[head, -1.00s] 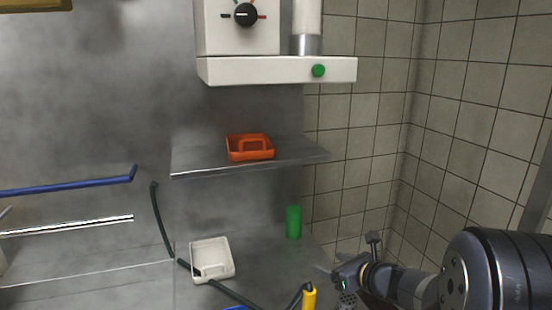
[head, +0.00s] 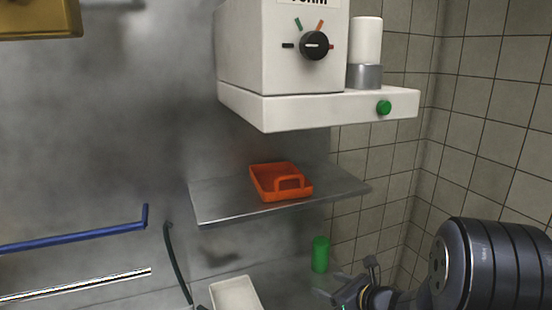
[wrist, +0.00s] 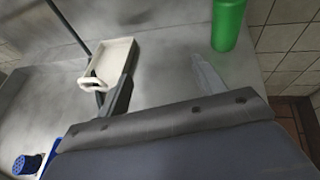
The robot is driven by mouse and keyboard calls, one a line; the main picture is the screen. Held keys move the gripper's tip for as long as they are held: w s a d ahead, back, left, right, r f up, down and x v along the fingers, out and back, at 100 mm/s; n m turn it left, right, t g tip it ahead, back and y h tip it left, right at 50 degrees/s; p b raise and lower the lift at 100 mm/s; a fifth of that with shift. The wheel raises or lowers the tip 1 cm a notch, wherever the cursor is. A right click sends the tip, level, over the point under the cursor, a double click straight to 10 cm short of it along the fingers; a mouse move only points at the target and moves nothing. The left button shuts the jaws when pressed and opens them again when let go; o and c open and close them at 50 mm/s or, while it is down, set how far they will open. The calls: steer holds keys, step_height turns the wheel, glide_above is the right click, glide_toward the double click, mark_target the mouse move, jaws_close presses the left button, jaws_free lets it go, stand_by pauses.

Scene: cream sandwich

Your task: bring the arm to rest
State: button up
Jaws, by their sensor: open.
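My gripper (wrist: 165,88) is open and empty in the wrist view, its two fingers spread wide above the grey worktop. In the head view my arm comes in from the lower right, and the gripper (head: 345,292) shows only in part at the bottom edge. A white tray with a handle (wrist: 112,60) lies on the worktop beyond the left finger, which overlaps its near end in the picture. A green cylinder (wrist: 227,25) stands beyond the right finger; it also shows in the head view (head: 320,254), left of and behind the gripper.
An orange tray (head: 268,183) sits on a metal shelf (head: 225,205) under a white machine (head: 270,106) with a dial and green button. A blue bar (head: 75,238) is at left. A blue perforated object (wrist: 27,164) stands at lower left. Tiled walls close the right side.

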step_height(320, 180, down, 8)
steer(key=shift+r, duration=0.1)
steer(key=shift+w+f, duration=0.1)
steer(key=shift+f, duration=1)
steer(key=shift+r, duration=0.1)
